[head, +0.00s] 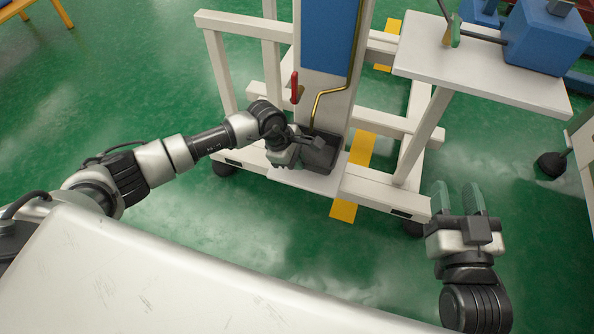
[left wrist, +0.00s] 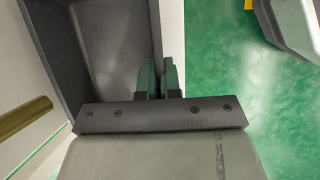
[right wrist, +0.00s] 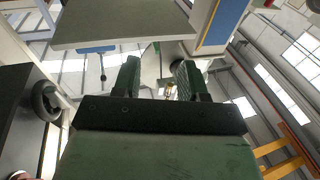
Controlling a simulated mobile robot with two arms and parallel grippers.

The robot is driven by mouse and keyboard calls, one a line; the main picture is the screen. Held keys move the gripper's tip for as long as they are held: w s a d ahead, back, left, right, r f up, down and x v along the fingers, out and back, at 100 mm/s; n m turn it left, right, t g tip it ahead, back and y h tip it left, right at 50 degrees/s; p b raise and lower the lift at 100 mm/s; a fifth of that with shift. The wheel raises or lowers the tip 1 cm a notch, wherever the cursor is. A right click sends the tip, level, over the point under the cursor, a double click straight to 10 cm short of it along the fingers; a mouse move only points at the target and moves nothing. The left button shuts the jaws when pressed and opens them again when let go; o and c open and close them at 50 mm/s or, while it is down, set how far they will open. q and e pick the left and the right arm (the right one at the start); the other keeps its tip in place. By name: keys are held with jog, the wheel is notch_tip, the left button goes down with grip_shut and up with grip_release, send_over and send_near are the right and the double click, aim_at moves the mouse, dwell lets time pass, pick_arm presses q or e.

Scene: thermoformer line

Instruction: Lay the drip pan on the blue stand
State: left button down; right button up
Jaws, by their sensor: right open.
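The drip pan (head: 320,154) is a dark grey open box. It is at the foot of the white frame, below a bent brass pipe (head: 318,104), over a pale ledge (head: 305,180). My left gripper (head: 302,142) is at its near left side. In the left wrist view the pan (left wrist: 105,50) lies left of the fingers, and the left gripper (left wrist: 158,78) is closed with the pan's wall between its fingers. My right gripper (head: 459,199) is open and empty over the floor, also in the right wrist view (right wrist: 160,80). I cannot clearly identify the blue stand.
A white frame (head: 240,22) with a blue panel (head: 326,38) and red-handled lever (head: 294,86) rises around the pan. A white side table (head: 480,75) carries a blue block (head: 546,38). A pale surface (head: 180,285) fills the foreground. Green floor is clear at left.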

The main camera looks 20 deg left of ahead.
aim_at(303, 177)
pick_arm(q)
notch_tip(303, 177, down, 4)
jog(key=shift+r+b, duration=0.2)
jog(key=shift+b, duration=0.45)
jog(key=shift+f, duration=0.2)
pick_arm(e)
jog(key=shift+s+a+r+t+y, duration=0.15)
jog(key=shift+r+t+y, duration=0.1)
jog(key=shift+r+t, duration=0.45)
jog(key=shift+s+r+t+y, duration=0.2)
jog(key=shift+r+t, duration=0.45)
jog(key=shift+r, duration=0.1)
jog(key=shift+s+a+r+t+y, duration=0.15)
jog(key=shift+r+t+y, duration=0.1)
jog(key=shift+r+t, duration=0.45)
pick_arm(q)
jog(key=c, duration=1.3)
grip_release()
jog(key=shift+c, duration=0.2)
